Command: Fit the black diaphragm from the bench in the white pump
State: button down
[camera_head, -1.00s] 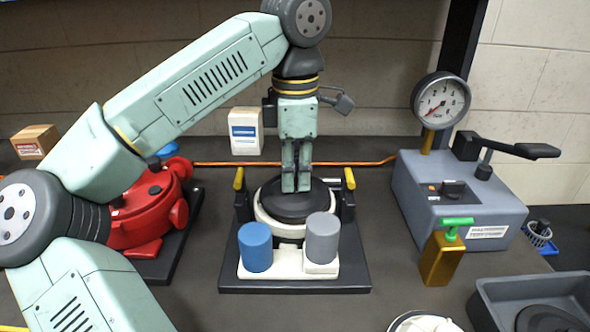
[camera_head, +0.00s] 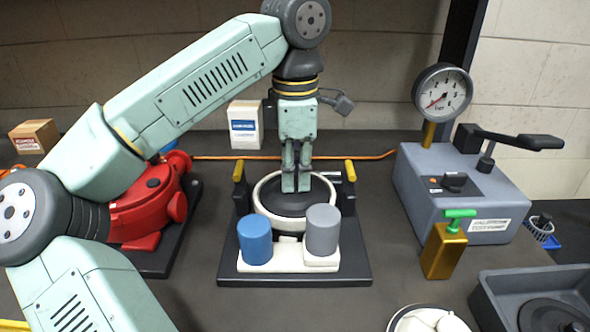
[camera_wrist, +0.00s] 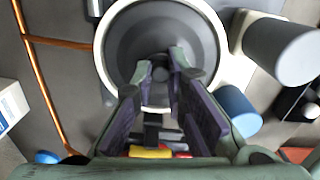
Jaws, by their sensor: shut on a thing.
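The black diaphragm (camera_head: 273,203) is a dark round disc lying level inside the round white rim of the white pump (camera_head: 257,205). My gripper (camera_head: 296,189) points straight down over its middle, with its fingers shut on the diaphragm's centre; the fingertips hide the part they grip. In the wrist view the disc (camera_wrist: 136,42) sits within the white ring (camera_wrist: 104,50), apparently centred, with the fingertips (camera_wrist: 163,72) at its middle. I cannot tell whether it is fully seated.
A blue cylinder (camera_head: 255,241) and a grey cylinder (camera_head: 322,232) stand at the pump's front. Yellow-tipped clamps (camera_head: 349,172) flank it. A red pump (camera_head: 145,210) is left; a gauge unit (camera_head: 455,195), brass block (camera_head: 442,252) and grey tray (camera_head: 540,285) are right.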

jog(key=shift+f, duration=0.25)
jog(key=c, duration=1.5)
grip_release()
jog(key=shift+c, duration=0.2)
jog(key=shift+r, duration=0.1)
notch_tip(320, 180, up, 6)
jog(key=p, duration=0.5)
notch_tip(320, 180, up, 7)
jog(key=shift+r, duration=0.2)
